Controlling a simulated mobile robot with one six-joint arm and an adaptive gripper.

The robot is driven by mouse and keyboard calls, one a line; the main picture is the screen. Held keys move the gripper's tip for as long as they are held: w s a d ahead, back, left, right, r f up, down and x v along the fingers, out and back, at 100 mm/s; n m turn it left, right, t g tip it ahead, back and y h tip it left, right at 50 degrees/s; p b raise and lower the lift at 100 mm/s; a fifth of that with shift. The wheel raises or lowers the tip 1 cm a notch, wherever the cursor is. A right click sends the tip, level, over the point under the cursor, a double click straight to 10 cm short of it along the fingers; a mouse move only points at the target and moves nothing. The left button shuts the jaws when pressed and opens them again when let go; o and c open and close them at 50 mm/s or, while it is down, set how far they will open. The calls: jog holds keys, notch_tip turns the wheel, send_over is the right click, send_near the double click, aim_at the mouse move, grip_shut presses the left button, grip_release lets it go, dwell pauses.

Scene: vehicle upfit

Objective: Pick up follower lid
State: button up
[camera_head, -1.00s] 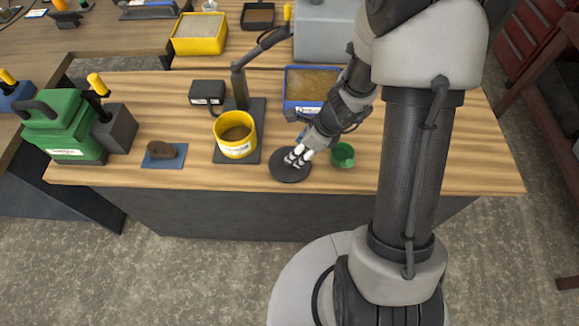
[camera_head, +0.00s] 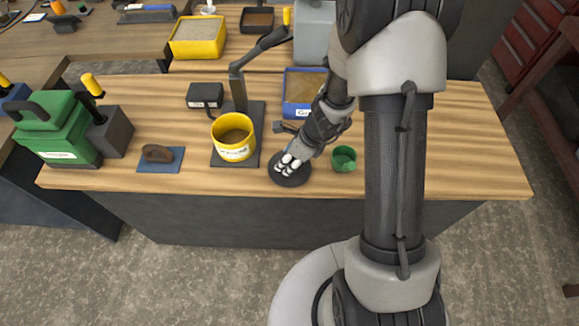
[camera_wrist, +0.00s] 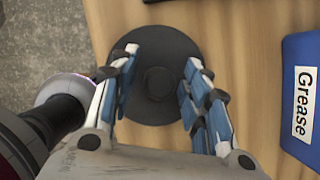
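The follower lid is a dark round disc (camera_head: 291,182) with a small raised knob at its centre, lying flat near the front edge of the wooden bench. It also fills the upper middle of the wrist view (camera_wrist: 155,42). My gripper (camera_head: 287,163) is directly over the disc, pointing down. In the wrist view its fingers (camera_wrist: 161,58) are spread, one on each side of the knob, with clear gaps to it. Nothing is held. I cannot tell whether the fingertips touch the disc.
A green cup (camera_head: 343,158) stands close to the right of the disc. A yellow tub (camera_head: 236,149) sits on a dark stand to the left. The blue Grease bin (camera_head: 298,113) is behind. A brown-handled blue pad (camera_head: 170,161) lies further left.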

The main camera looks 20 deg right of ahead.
grip_shut()
dwell(0.3)
jog(key=shift+r, duration=0.15)
